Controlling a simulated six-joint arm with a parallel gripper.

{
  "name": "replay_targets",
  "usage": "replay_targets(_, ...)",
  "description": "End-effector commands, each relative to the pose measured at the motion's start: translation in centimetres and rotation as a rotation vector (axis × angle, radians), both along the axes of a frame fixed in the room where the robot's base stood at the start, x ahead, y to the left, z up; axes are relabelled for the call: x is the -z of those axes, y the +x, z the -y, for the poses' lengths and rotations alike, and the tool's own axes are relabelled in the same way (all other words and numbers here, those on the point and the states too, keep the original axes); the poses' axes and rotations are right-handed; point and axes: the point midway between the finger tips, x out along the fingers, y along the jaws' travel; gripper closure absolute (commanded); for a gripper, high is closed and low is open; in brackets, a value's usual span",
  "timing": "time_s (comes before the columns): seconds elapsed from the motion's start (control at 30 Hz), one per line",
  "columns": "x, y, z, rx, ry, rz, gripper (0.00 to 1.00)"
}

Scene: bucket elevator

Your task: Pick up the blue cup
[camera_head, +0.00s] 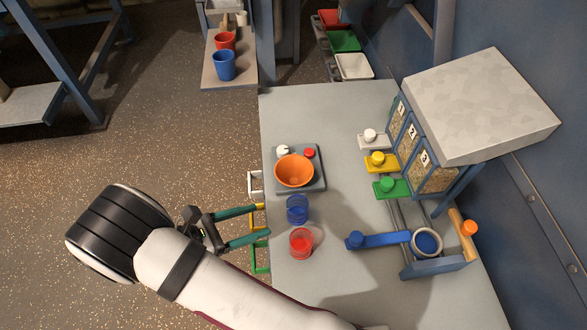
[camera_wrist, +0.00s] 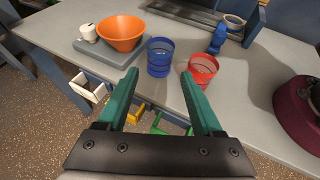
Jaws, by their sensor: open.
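The blue cup (camera_head: 297,209) is translucent and stands near the left edge of the table, just above the red cup (camera_head: 301,242) in the head view. In the wrist view the blue cup (camera_wrist: 160,57) appears upright beyond my fingertips, roughly centred between them, with the red cup (camera_wrist: 203,70) to its right. My gripper (camera_head: 262,221) is open and empty, with its green fingers pointing right across the table's left edge. The fingertips are apart from both cups. In the wrist view my gripper (camera_wrist: 160,75) has nothing between its fingers.
An orange bowl (camera_head: 294,171) sits on a grey scale (camera_head: 317,184) above the blue cup. Coloured handles (camera_head: 256,185) line the table's left edge. A blue lever (camera_head: 380,240) lies to the right. Red and blue buckets (camera_head: 224,66) stand on a separate shelf.

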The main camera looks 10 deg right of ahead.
Motion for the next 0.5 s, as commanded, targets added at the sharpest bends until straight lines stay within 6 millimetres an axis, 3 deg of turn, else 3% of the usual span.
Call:
replay_targets(0.07, 0.7, 0.5, 0.8, -0.017, -0.013, -0.007, 0.32)
replay_targets(0.3, 3.2, 3.1, 6.7, -0.008, -0.011, -0.008, 0.32)
replay_targets(0.5, 4.3, 4.2, 9.1, -0.009, -0.008, -0.006, 0.32)
